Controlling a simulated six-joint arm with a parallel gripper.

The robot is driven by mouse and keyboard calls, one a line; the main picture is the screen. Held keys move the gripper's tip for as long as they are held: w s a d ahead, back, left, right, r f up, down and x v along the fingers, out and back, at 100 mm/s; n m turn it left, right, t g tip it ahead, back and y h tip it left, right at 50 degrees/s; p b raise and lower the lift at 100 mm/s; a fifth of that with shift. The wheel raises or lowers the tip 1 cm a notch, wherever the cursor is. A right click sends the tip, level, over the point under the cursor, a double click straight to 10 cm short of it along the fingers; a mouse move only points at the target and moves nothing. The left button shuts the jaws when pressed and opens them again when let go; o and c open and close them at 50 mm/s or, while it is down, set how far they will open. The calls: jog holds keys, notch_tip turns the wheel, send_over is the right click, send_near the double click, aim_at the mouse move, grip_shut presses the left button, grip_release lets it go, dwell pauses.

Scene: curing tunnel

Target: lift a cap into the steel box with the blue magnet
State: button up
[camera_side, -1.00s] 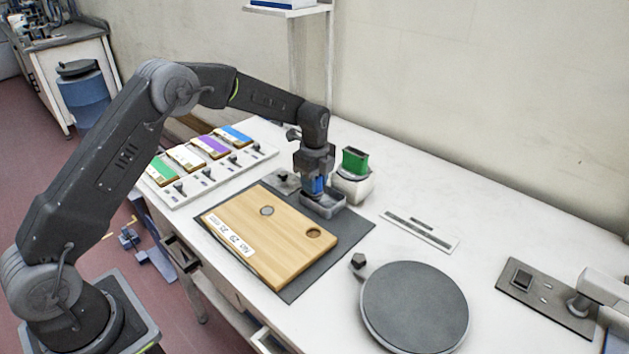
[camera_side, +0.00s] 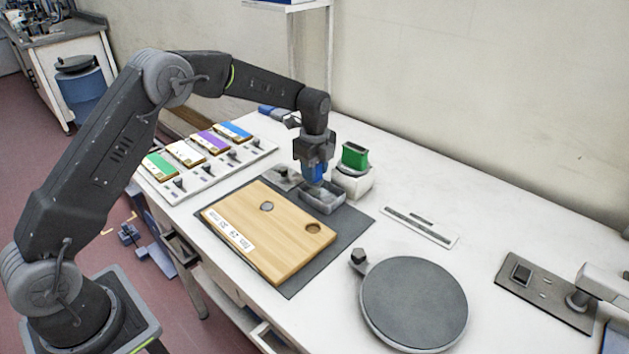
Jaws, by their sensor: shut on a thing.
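My gripper (camera_side: 316,166) is shut on the blue magnet (camera_side: 318,173) and holds it just above the steel box (camera_side: 336,207), near the box's back left side. The box is a small grey open tray on the dark mat. Whether a cap clings under the magnet or lies in the box is too small to tell. A wooden board (camera_side: 270,240) with a printed label lies in front of the box. A round grey cap (camera_side: 267,206) sits in its left part, and a round, dark-edged hole (camera_side: 312,228) is at its right.
A white holder (camera_side: 352,185) with a green block (camera_side: 355,156) stands close right of my gripper. A rack (camera_side: 187,188) of coloured cards is at left. A round dark plate (camera_side: 414,304) lies front right. A slotted strip (camera_side: 421,226) lies flat on the table, with bare tabletop around it.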

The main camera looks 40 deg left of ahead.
jog(key=shift+r, duration=2.25)
